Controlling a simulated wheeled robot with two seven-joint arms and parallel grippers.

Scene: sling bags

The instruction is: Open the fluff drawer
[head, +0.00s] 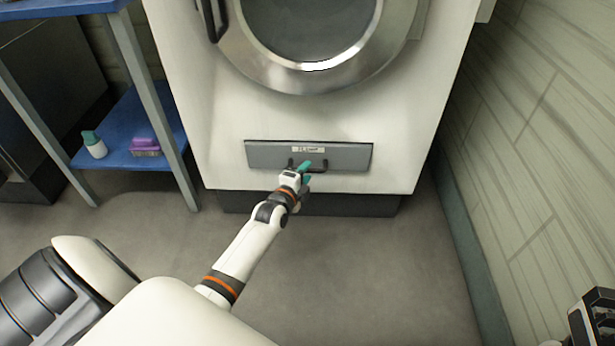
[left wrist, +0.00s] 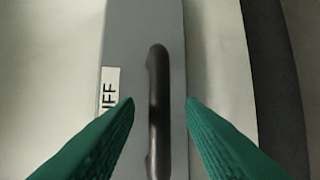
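The fluff drawer (head: 347,157) is a grey panel low on the front of a white machine, with a white label and a dark bar handle. It looks closed, flush with the machine front. In the left wrist view the drawer (left wrist: 143,25) runs upright, with part of its label (left wrist: 110,88) readable. My left gripper (head: 307,168) is at the handle. In the left wrist view its green fingers are apart, one on each side of the dark handle (left wrist: 159,110); contact with it does not show. Part of my right arm (head: 592,318) shows at the lower right corner; its fingers are out of view.
The white machine (head: 200,110) has a round door (head: 313,85) above the drawer. A wall (head: 540,130) rises at right. The floor (head: 380,265) before the machine is clear.

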